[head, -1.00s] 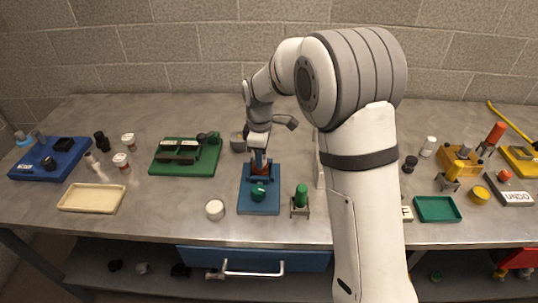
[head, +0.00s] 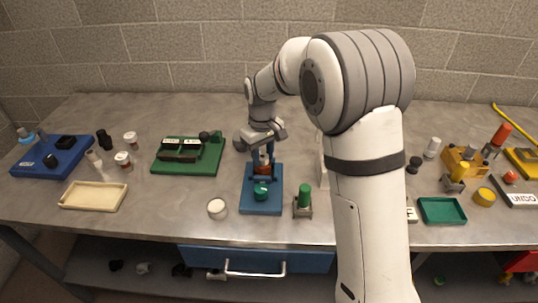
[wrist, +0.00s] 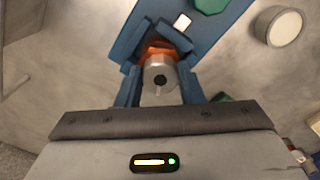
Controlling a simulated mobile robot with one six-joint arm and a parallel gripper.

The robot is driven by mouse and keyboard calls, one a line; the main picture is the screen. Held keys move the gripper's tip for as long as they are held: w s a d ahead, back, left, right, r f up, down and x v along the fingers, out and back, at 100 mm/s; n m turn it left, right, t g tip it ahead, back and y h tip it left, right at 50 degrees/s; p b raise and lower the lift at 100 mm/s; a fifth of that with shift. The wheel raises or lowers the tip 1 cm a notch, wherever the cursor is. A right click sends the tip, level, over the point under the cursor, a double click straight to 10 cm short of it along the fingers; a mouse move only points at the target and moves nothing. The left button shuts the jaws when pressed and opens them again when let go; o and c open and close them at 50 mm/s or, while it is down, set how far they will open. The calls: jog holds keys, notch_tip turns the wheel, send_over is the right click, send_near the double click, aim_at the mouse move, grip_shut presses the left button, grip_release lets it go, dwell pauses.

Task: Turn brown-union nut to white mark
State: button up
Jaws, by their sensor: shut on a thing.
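The brown union nut (wrist: 158,52) shows orange-brown in the wrist view, behind a grey cylindrical end with a dark hole (wrist: 160,78). My gripper (wrist: 160,62) has its two blue-looking fingers on either side of the nut and is shut on it. The nut sits over a blue base plate (wrist: 215,25), which also shows in the head view (head: 262,203). A small white patch (wrist: 182,21), perhaps the white mark, lies on the plate near the nut.
A green knob (head: 261,193) stands on the plate's near end. A white round cap (head: 217,208) is left of it and a green-topped stand (head: 304,203) right. A green fixture (head: 190,157) stands farther left.

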aim_at(263, 156)
jog(key=m, duration=0.7)
jog(key=shift+b, duration=0.3)
dwell(0.4)
jog(key=o, duration=1)
jog(key=shift+r, duration=3.9)
